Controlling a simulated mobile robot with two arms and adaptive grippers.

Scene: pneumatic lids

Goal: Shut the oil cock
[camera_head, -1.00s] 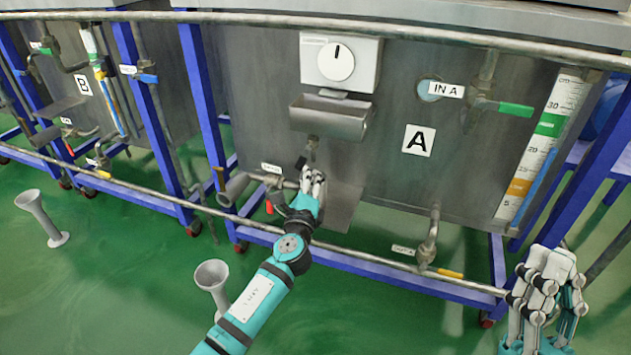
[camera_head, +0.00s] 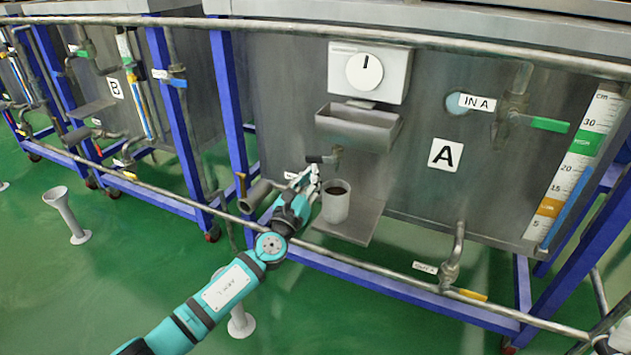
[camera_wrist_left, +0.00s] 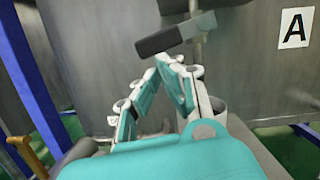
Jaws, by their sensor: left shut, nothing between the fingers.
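The oil cock (camera_head: 337,156) sticks out of tank A below the metal tray, with its dark handle (camera_head: 316,159) pointing left. A light cup (camera_head: 336,206) with dark liquid stands under it on a metal shelf. My left gripper (camera_head: 312,170) is shut and empty, its tips just below the handle and left of the cup. In the left wrist view, the dark grey handle (camera_wrist_left: 176,34) lies just beyond my closed fingertips (camera_wrist_left: 166,62); I cannot tell whether they touch. Only a sliver of my right gripper (camera_head: 601,344) shows at the bottom right edge.
A long pipe rail (camera_head: 390,261) runs in front of the tank. The metal tray (camera_head: 358,127) and dial box (camera_head: 369,72) are above the cock. A grey pipe end (camera_head: 254,197) is left of my gripper. A green-handled valve (camera_head: 550,125) is at the right.

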